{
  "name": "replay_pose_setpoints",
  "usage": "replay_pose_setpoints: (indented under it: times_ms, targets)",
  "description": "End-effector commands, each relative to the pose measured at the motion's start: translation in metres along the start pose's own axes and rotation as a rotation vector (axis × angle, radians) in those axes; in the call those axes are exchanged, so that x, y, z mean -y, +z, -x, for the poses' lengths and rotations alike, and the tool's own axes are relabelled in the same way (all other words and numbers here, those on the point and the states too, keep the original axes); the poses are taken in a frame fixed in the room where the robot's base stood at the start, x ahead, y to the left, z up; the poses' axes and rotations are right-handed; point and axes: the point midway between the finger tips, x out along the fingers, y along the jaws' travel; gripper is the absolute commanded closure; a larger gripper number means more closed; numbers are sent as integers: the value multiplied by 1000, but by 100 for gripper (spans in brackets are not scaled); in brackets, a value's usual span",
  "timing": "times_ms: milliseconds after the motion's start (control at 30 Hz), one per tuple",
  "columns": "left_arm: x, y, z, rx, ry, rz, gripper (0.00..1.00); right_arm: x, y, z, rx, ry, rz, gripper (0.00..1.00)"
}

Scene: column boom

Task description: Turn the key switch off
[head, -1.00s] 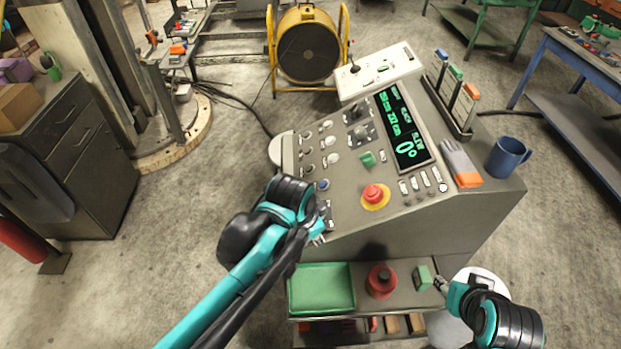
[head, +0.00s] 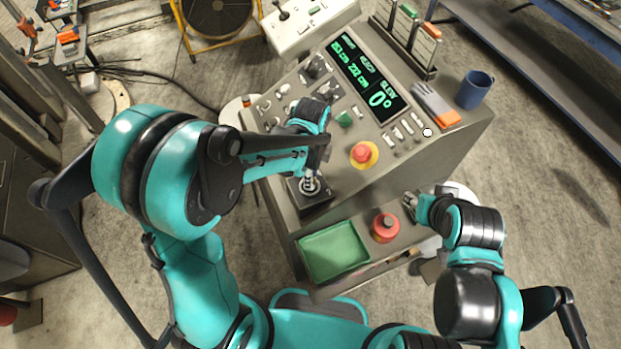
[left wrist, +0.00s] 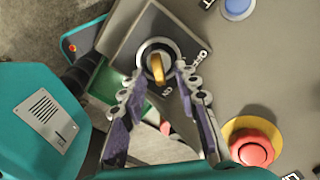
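The key switch (left wrist: 156,62) sits on a square grey plate in the left wrist view, with a gold key (left wrist: 157,69) standing in its round dark collar. In the head view its dark plate (head: 316,203) is at the console's near left corner, partly covered by my gripper. My left gripper (left wrist: 161,80) is open, with one finger on each side of the key. Its fingertips are close to the collar; contact is not clear. It shows small in the head view (head: 311,180). My right gripper (head: 411,203) is low at the console's front right, apart from the switch.
A red emergency button (head: 363,154) on a yellow ring is right of the switch. A blue button (left wrist: 238,7) is also near it. A blue mug (head: 475,90) stands at the right.

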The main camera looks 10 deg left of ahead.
Motion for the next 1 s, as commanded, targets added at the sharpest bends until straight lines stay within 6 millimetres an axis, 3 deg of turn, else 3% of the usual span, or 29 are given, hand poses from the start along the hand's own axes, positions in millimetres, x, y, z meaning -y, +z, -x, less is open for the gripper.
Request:
replay_pose_setpoints:
  times_ms: [167, 433, 467, 567, 600, 1000]
  targets:
    - [0, 0, -16, 0, 0, 1, 69, 0, 2, -3, 0, 0, 0, 60]
    - [0, 0, -18, 0, -1, 1, 69, 0, 2, -3, 0, 0, 0, 60]
    - [0, 0, -18, 0, -1, 1, 72, 0, 2, -3, 0, 0, 0, 60]
    - [0, 0, -18, 0, -1, 1, 98, 0, 2, -3, 0, 0, 0, 60]
    - [0, 0, -18, 0, -1, 1, 100, 0, 2, -3, 0, 0, 0, 60]
    - [0, 0, -18, 0, -1, 34, 100, 0, 3, -4, 0, 0, 0, 60]
